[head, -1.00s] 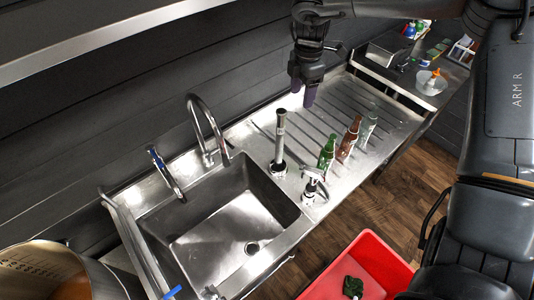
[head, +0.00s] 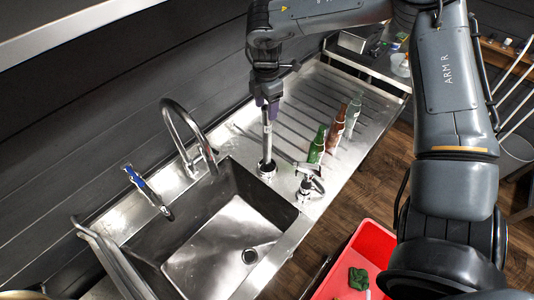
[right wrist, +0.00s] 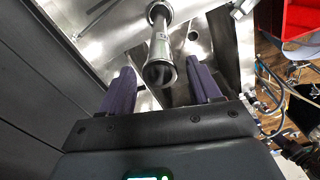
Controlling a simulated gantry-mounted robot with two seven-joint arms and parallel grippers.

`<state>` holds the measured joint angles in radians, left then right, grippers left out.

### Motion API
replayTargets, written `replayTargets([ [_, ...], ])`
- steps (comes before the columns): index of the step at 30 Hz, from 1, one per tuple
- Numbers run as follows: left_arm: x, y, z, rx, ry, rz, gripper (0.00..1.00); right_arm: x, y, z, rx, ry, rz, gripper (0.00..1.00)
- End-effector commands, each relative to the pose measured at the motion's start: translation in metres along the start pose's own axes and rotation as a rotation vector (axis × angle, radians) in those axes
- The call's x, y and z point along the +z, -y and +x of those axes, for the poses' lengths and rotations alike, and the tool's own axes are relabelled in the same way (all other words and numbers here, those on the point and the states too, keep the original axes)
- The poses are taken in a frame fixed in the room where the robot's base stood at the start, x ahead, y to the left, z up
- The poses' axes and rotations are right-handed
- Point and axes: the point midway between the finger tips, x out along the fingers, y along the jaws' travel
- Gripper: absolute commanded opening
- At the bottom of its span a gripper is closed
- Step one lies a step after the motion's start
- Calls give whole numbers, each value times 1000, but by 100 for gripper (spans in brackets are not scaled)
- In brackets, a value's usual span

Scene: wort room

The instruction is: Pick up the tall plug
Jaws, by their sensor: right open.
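The tall plug (head: 267,142) is an upright metal tube on the counter, between the sink and the ribbed drainboard. My right gripper (head: 268,108) is above it, pointing down, with its purple fingers at the tube's top end. In the right wrist view, the plug (right wrist: 160,52) shows end-on as a hollow tube. The open fingers of the right gripper (right wrist: 162,88) are on either side of its end, with gaps to both. My left gripper is in neither current view.
The sink (head: 215,240) and its curved faucet (head: 185,125) lie to the left. A short tap-like fitting (head: 308,183) stands close right of the plug. Green (head: 317,146), brown (head: 336,128) and clear (head: 353,112) bottles stand on the drainboard. A red crate (head: 368,245) is below.

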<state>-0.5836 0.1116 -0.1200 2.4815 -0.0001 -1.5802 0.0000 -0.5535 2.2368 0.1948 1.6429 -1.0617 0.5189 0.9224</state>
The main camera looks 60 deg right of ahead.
Motion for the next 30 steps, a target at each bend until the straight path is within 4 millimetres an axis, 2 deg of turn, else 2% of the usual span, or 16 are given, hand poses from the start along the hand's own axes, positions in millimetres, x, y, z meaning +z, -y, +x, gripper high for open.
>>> replayTargets([
  [6, -6, 2, -16, -3, -1, 4, 43, 4, 2, 25, -5, 1, 1, 63],
  [10, -6, 3, -17, -7, -1, 9, 43, 4, 1, 40, -3, 1, 1, 63],
  [20, -6, 4, -17, -11, 0, 13, 43, 3, 1, 47, 0, -1, 0, 63],
  [23, -6, 4, -17, -10, 0, 12, 43, 3, 1, 47, 0, -1, 0, 50],
  [30, -6, 2, -17, -5, -1, 6, 43, 3, 1, 47, 0, 0, 0, 14],
])
